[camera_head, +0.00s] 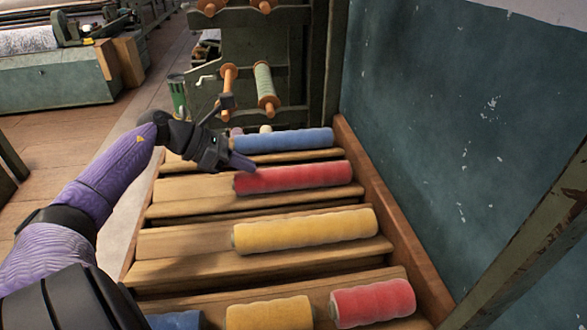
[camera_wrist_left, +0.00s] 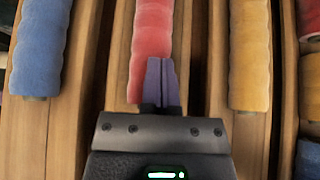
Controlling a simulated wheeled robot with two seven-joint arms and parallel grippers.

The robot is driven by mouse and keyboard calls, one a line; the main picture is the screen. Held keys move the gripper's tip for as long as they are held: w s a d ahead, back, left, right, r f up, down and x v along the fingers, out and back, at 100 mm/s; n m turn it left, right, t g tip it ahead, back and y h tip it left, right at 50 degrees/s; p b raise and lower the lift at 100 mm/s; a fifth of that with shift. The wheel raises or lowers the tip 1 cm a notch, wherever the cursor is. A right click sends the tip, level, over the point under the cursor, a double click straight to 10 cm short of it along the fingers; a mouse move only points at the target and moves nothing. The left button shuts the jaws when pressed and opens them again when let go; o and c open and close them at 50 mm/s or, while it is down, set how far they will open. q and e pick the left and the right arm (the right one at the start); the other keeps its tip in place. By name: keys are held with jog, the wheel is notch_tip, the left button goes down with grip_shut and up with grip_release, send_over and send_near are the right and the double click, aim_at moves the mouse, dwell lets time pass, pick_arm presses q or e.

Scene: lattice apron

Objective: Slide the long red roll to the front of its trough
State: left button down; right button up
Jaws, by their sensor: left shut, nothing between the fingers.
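The long red roll (camera_head: 295,177) lies in a wooden trough between the blue roll's row and the yellow roll's row. Its left end is near my left gripper (camera_head: 240,163). In the left wrist view the red roll (camera_wrist_left: 151,40) runs away from the camera, and the shut purple fingers (camera_wrist_left: 162,82) of my left gripper overlap its near end. I cannot tell whether they touch it. The fingers hold nothing. The trough's bare wood (camera_head: 190,188) shows to the left of the roll. My right gripper is not in view.
A long blue roll (camera_head: 285,140) lies one row behind, and a long yellow roll (camera_head: 305,229) one row in front. Short yellow (camera_head: 270,314) and red (camera_head: 374,302) rolls lie in the nearest row. A wooden side board (camera_head: 390,210) and green wall (camera_head: 460,120) bound the right side.

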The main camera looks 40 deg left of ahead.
aim_at(303, 172)
pick_arm(q)
jog(key=w+d, duration=0.3)
jog(key=w, duration=0.1)
jog(key=w+d, duration=0.2)
jog(key=w, duration=0.1)
jog(key=shift+d+b, duration=0.35)
jog(key=shift+b, duration=0.05)
jog(key=shift+w+d+f+b, duration=0.15)
jog(key=shift+f+b, duration=0.1)
jog(key=shift+f, duration=0.2)
jog(key=shift+w+f+b, duration=0.1)
jog(key=shift+f+b, duration=0.1)
jog(key=shift+f, duration=0.2)
jog(key=shift+s+d, duration=0.1)
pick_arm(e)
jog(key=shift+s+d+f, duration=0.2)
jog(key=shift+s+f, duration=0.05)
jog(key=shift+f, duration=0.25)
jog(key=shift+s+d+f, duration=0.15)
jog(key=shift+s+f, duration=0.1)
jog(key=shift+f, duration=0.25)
pick_arm(q)
jog(key=shift+s+f, duration=0.1)
jog(key=shift+f, duration=0.05)
